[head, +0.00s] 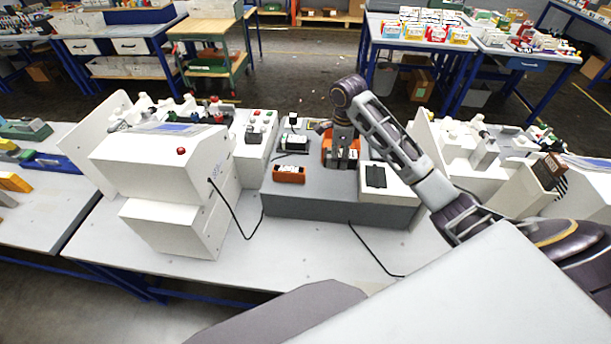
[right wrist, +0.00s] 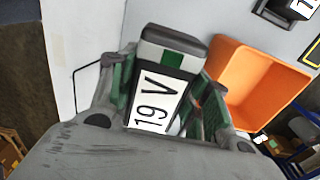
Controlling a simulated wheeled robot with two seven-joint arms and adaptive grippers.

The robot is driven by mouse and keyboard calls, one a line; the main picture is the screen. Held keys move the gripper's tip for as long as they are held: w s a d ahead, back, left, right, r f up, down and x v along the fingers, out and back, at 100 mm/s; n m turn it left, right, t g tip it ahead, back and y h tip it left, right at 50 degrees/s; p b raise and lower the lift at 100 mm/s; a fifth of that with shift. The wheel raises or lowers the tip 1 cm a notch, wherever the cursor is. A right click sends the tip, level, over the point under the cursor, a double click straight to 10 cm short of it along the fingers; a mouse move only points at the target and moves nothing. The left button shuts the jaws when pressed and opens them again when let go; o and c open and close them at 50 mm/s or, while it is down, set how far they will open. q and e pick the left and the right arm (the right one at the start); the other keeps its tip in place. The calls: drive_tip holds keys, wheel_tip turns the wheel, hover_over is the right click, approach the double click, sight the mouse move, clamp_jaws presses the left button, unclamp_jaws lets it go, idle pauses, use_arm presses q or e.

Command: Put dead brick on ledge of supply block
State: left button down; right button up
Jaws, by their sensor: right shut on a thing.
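In the right wrist view my right gripper (right wrist: 165,115) is shut on a dark brick (right wrist: 160,97) with a white "19 V" label and a green square near its pale end. Green finger pads are on both sides of it. In the head view this gripper (head: 344,160) points down over the grey block (head: 330,200), beside an orange tray (head: 327,147); the brick is mostly hidden there. The tray also shows in the right wrist view (right wrist: 262,80), right of the brick, and looks empty. I cannot tell which surface is the ledge. My left gripper is out of view.
A white box with a dark pad (head: 376,177) is at the right. A white machine (head: 165,165) stands left. Black cables cross the table front.

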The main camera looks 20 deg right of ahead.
drive_tip(key=shift+s+d+r, duration=0.1)
drive_tip(key=shift+r, duration=0.1)
hover_over(336, 183)
drive_tip(key=shift+f, duration=3.2)
drive_tip(key=shift+f, duration=0.1)
drive_tip(key=shift+f, duration=1.8)
drive_tip(key=o, duration=1.3)
drive_tip(key=shift+f, duration=0.1)
drive_tip(key=shift+o, duration=0.2)
drive_tip(key=shift+r, duration=6.15)
